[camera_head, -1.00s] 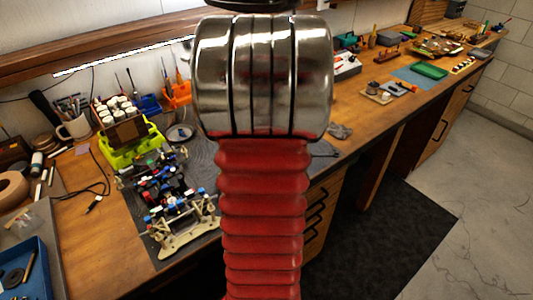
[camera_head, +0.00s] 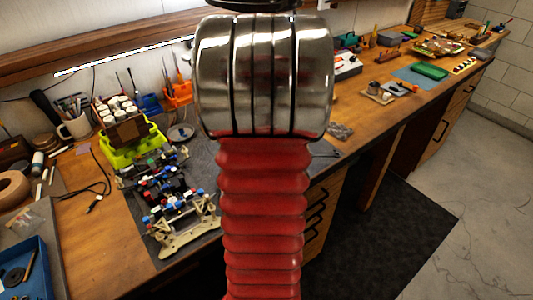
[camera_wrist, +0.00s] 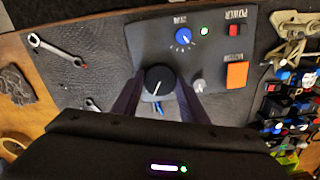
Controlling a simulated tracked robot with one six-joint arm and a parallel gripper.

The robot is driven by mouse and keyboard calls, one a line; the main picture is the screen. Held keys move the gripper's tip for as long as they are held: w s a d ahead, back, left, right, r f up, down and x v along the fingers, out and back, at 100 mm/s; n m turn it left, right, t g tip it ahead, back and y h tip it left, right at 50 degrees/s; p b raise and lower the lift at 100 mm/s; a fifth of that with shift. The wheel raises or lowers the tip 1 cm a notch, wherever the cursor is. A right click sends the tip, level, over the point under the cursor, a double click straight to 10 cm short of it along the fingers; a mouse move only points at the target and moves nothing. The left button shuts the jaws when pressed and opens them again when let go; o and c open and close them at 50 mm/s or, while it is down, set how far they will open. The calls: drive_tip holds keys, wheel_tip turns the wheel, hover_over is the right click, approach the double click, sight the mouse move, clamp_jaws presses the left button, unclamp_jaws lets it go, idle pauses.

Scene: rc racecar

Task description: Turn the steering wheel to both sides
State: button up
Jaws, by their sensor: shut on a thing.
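In the wrist view, a round black knob (camera_wrist: 159,80) with a white pointer line stands on a dark control panel (camera_wrist: 215,50). It is the only wheel-like control at my gripper (camera_wrist: 158,84). The two dark fingers are shut on it, one at each side. The pointer leans slightly from straight up in the picture. In the camera_head view the RC car chassis (camera_head: 177,205), with blue, red and white parts, lies on a grey mat. My arm hides the gripper and panel there.
The panel also holds a blue knob (camera_wrist: 184,37), a small grey knob (camera_wrist: 198,85), an orange button (camera_wrist: 237,75) and a red switch (camera_wrist: 234,30). Wrenches (camera_wrist: 58,50) lie left of it.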

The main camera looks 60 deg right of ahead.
drive_tip(key=shift+m, duration=1.3)
drive_tip(key=o, duration=1)
drive_tip(key=shift+o, duration=0.2)
drive_tip(key=shift+r, duration=0.1)
wheel_tip(320, 180, up, 14)
drive_tip(key=shift+f, duration=0.25)
